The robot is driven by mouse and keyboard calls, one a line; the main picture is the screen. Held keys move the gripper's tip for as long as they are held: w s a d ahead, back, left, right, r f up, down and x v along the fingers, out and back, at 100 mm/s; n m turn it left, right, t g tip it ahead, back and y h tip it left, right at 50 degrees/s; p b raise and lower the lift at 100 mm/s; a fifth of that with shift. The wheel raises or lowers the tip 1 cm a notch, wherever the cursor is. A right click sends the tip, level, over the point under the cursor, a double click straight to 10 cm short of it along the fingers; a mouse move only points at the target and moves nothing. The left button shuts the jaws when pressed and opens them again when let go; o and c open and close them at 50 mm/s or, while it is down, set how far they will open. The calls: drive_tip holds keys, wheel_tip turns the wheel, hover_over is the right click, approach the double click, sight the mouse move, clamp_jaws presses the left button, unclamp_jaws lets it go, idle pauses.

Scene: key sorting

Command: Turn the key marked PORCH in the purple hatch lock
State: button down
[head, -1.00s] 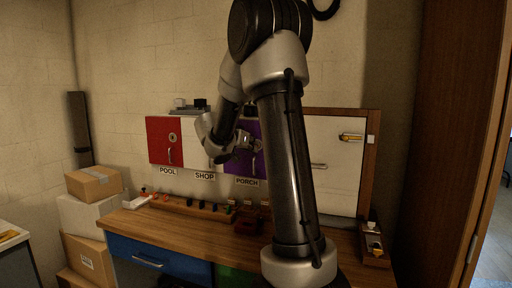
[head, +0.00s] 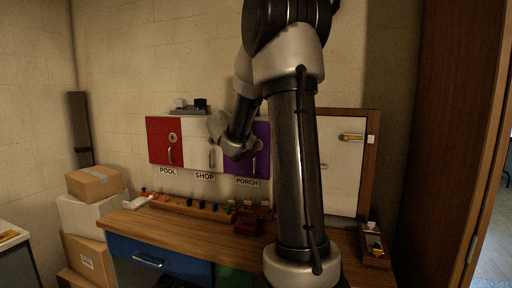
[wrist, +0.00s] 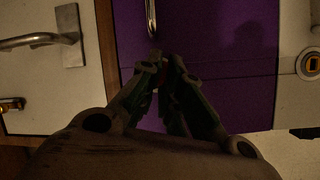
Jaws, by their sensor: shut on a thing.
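The purple hatch (head: 263,139) is on the wall above a PORCH label (head: 247,182). It fills the middle of the wrist view (wrist: 225,60), with its metal handle (wrist: 151,18) at the top. My gripper (wrist: 164,64) is in front of this hatch, its fingers closed together on a small thing, apparently a key. Only a dim reddish bit shows between the fingers, and no marking on it can be read. The purple hatch's lock is not visible, and I cannot tell whether the held thing touches it. In the head view my wrist hides the hatch's left part.
A red hatch (head: 160,130) and a white hatch (head: 190,152) are to the left. A key rack (head: 185,208) runs along the wooden bench (head: 180,228), with a dark red tray (head: 247,227) by it. A framed white door (head: 340,185) stands right of the purple hatch.

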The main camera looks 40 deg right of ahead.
drive_tip(key=shift+r, duration=0.1)
drive_tip(key=shift+d+r+m+t, duration=0.1)
drive_tip(key=shift+m+t, duration=0.4)
drive_tip(key=shift+m, duration=0.3)
drive_tip(key=c, duration=1.5)
unclamp_jaws()
drive_tip(key=shift+s, duration=0.1)
